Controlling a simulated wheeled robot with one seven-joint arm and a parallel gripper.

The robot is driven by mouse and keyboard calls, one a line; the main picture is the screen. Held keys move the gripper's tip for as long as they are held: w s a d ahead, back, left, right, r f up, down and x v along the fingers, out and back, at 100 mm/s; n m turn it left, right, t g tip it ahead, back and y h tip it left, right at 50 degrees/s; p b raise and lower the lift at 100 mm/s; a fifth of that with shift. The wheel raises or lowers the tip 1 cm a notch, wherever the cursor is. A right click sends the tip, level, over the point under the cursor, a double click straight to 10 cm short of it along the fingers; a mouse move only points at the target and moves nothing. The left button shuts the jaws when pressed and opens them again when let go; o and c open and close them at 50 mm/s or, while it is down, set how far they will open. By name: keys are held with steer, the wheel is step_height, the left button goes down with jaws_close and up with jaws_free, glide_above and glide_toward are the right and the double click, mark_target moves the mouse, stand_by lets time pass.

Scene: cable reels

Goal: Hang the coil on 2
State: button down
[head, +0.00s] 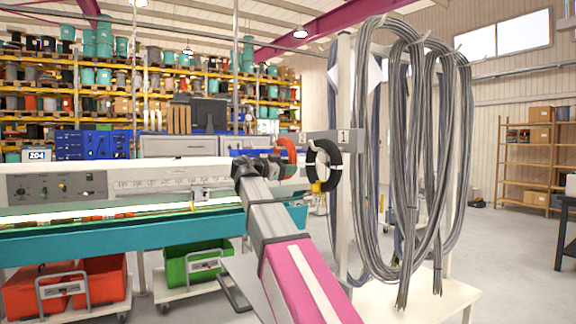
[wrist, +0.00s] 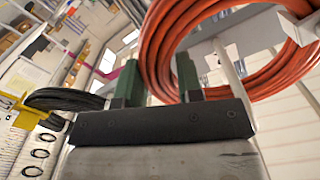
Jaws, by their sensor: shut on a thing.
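An orange coil (head: 287,150) is at my gripper (head: 276,166), just left of a grey plate (head: 332,139). A black coil (head: 312,165) hangs below the plate, right of the orange one. It also shows in the wrist view (wrist: 65,99).
Long grey cable bundles (head: 400,150) hang on a white stand (head: 343,110) close to the right of my arm. A long bench machine (head: 100,190) stands at left, with green (head: 190,262) and red bins (head: 100,280) below. Floor is open at far right.

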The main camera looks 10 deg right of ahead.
steer(key=shift+c, duration=0.3)
jaws_free()
steer(key=shift+a, duration=0.1)
stand_by(0.5)
steer(key=v, duration=1)
steer(key=shift+s+a, duration=0.15)
steer(key=shift+a, duration=0.25)
stand_by(0.6)
